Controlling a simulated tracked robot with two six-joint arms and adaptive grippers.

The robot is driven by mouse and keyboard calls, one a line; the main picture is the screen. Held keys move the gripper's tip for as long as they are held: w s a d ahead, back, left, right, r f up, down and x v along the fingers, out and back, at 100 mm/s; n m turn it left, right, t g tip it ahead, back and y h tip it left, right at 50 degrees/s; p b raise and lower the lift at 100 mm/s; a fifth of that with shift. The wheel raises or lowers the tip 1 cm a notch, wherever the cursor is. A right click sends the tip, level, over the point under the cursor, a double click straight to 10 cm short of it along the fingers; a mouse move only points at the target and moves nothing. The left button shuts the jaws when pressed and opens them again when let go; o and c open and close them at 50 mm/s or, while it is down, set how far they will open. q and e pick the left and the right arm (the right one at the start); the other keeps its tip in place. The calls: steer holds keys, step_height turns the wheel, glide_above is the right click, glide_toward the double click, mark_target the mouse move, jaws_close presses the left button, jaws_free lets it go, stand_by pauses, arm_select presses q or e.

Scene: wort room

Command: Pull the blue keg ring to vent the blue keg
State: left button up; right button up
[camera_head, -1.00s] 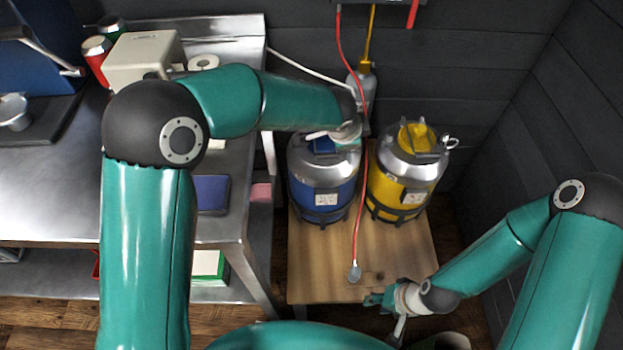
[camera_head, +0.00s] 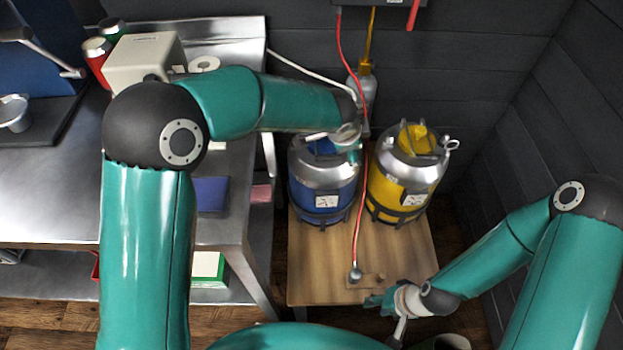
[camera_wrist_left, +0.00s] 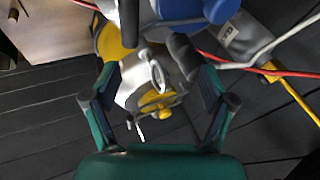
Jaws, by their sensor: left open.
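The blue keg (camera_head: 322,185) stands on the wooden table, left of the yellow keg (camera_head: 402,180). My left gripper (camera_head: 347,146) is over the right side of the blue keg's top and hides part of it. In the left wrist view its fingers (camera_wrist_left: 158,45) are apart. A pale metal ring (camera_wrist_left: 157,75) shows between the fingers, probably the blue keg ring; I cannot tell whether a finger touches it. Part of the blue keg (camera_wrist_left: 205,10) shows at the top there. My right gripper (camera_head: 384,308) is low at the table's front edge; its finger opening is unclear.
A red hose (camera_head: 362,110) hangs past the left gripper to a coupler (camera_head: 355,273) on the wooden table (camera_head: 312,270). A grey bottle (camera_head: 367,88) is behind. The yellow keg's ring (camera_head: 452,145) sticks out right. A steel counter (camera_head: 60,200) stands at left.

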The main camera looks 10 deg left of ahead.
arm_select(q)
steer(key=shift+r+p, duration=2.2)
steer(key=shift+r, duration=0.85)
steer(key=shift+f, duration=0.1)
